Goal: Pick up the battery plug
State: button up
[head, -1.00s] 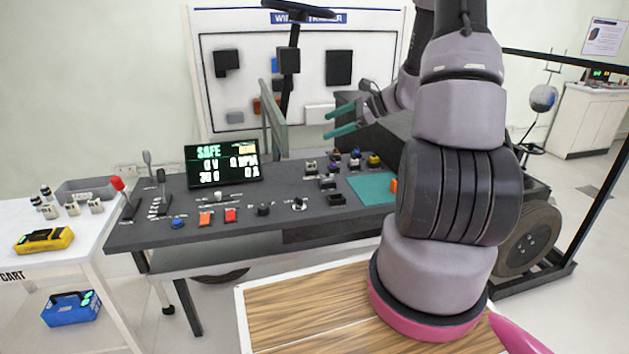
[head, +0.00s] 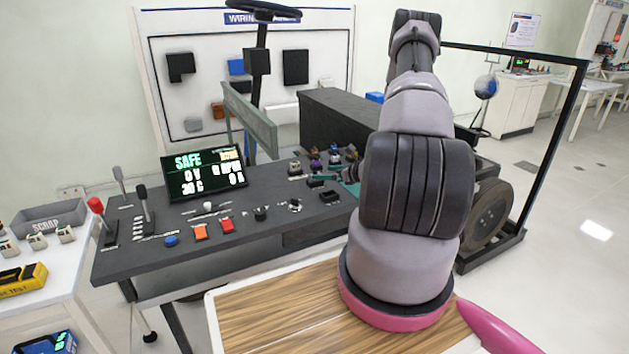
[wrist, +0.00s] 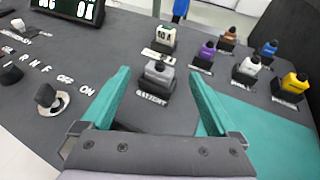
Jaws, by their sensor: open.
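The battery plug (wrist: 158,73) is a grey plug with a dark top, seated in a black block with a label in front that seems to read BATTERY. It stands on the dark console in the upper middle of the wrist view. My gripper (wrist: 160,76) is open, its two teal fingers spread to the left and right of the plug in the picture. The plug appears beyond or between the fingertips; I cannot tell the exact gap. Nothing is held. In the head view my arm hides most of the gripper, and I cannot single out the battery plug there.
Purple (wrist: 206,52), brown, white, blue and yellow (wrist: 294,83) plugs stand to the right by a teal mat (wrist: 265,130). A black knob (wrist: 47,97) is at left. The display (head: 204,173) stands on the console (head: 270,225).

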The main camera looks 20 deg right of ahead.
aim_at(317, 172)
jog(key=x, duration=0.6)
jog(key=shift+s, duration=0.1)
jog(key=c, duration=1.5)
jog(key=shift+r, duration=0.2)
